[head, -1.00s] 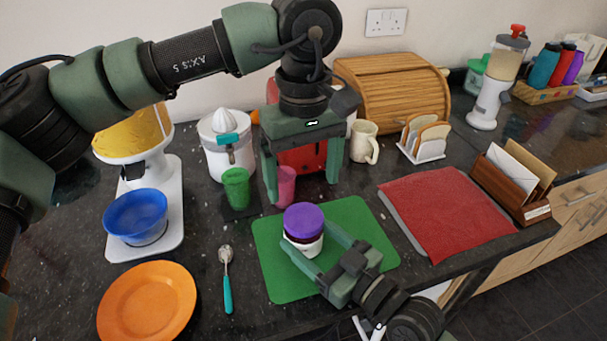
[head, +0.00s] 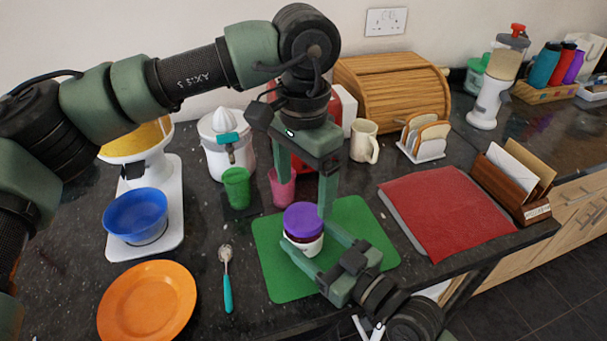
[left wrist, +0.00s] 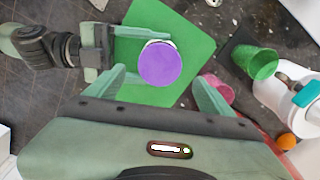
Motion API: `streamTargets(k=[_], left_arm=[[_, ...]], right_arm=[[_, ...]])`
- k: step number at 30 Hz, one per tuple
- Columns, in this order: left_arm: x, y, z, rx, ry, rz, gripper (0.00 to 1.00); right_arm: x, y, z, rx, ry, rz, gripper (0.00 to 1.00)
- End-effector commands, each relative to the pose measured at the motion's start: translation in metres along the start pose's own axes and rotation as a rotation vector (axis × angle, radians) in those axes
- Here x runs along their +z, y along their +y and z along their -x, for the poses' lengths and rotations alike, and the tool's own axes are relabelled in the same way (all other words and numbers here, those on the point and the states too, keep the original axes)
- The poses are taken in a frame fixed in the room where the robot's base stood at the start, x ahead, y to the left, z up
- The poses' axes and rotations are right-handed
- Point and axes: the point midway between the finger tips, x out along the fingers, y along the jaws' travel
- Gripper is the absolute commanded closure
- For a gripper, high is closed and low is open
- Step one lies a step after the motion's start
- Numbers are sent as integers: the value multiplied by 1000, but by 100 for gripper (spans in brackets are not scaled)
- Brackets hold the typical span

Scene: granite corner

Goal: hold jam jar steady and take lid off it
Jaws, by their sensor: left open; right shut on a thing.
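The jam jar (head: 303,246) stands upright on the green mat (head: 270,276), with its purple lid (head: 304,218) on top. My right gripper (head: 309,250) is shut on the jar's body from the right and front, below the lid. My left gripper (head: 303,205) is open, pointing down over the jar, with its fingers spread wider than the lid. In the left wrist view the lid (left wrist: 160,64) lies between and beyond the open fingertips of my left gripper (left wrist: 160,84). Nothing shows between its fingers at their tips in contact with the lid.
Behind the jar stand a pink cup (head: 281,188) and a green cup (head: 236,188). A spoon (head: 227,280) and an orange plate (head: 148,302) lie left. A red cloth-like pad (head: 447,208) lies right.

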Motion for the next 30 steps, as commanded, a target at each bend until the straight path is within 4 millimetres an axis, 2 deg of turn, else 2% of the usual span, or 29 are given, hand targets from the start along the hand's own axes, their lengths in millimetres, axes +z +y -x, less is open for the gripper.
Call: streamTargets(k=[3,9,15,22,23,27,30], left_arm=[[0,0,-21,1,-3,2,17],[0,0,-48,1,-1,4,17],[0,0,-60,0,1,4,17],[0,0,-60,0,1,4,17],[0,0,-60,0,1,4,20],[0,0,-60,0,1,4,59],[0,0,-60,0,1,4,84]], right_arm=[[0,0,0,0,0,1,100],[0,0,0,0,0,0,100],[0,0,0,0,0,0,100],[0,0,0,0,0,0,100],[0,0,0,0,0,0,100],[0,0,0,0,0,0,100],[0,0,0,0,0,1,100]])
